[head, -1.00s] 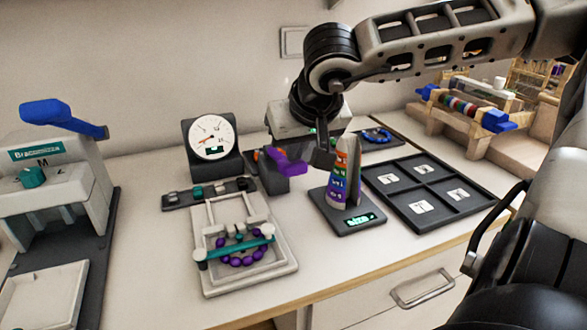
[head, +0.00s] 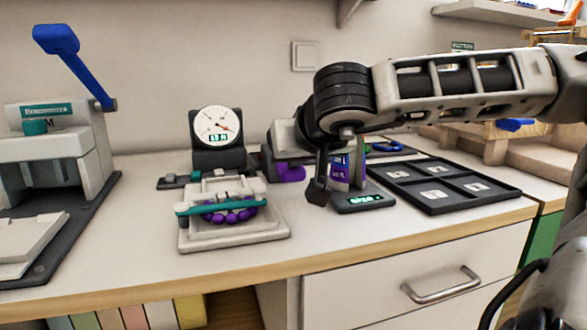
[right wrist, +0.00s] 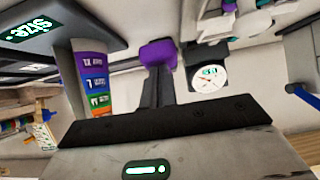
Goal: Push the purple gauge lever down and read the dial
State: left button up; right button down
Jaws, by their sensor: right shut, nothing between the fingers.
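The purple gauge lever (head: 290,172) sits low behind my right arm, partly hidden by it. It also shows in the right wrist view (right wrist: 158,53). The gauge's round white dial (head: 217,126) stands on a dark housing left of the lever. Its needle points to the lower right, and a small green display under it is lit, its digits hard to read. The dial also shows in the right wrist view (right wrist: 208,78). My right gripper (head: 318,196) is shut and empty, pointing down, just right of the lever. I see no clear contact. My left gripper is out of view.
A sizing cone (head: 341,176) on a dark base (head: 366,203) stands close to my right gripper. A white frame (head: 252,238) with purple beads is in front of the dial. A black compartment tray (head: 480,203) lies right. A press with a blue handle (head: 65,55) stands left.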

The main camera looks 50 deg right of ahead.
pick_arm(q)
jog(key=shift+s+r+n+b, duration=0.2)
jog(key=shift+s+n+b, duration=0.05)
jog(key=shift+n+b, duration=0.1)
pick_arm(e)
jog(key=shift+s+f, duration=0.1)
jog(key=shift+f, duration=0.6)
jog(key=shift+r, duration=0.2)
pick_arm(q)
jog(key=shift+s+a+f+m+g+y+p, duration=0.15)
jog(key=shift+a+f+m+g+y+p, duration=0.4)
jog(key=shift+p, duration=0.85)
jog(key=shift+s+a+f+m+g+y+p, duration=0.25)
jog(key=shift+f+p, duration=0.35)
jog(key=shift+p, duration=0.75)
pick_arm(e)
jog(key=w+r+v, duration=0.1)
jog(key=r+v, duration=0.1)
jog(key=v, duration=1.1)
jog(key=shift+d, duration=0.15)
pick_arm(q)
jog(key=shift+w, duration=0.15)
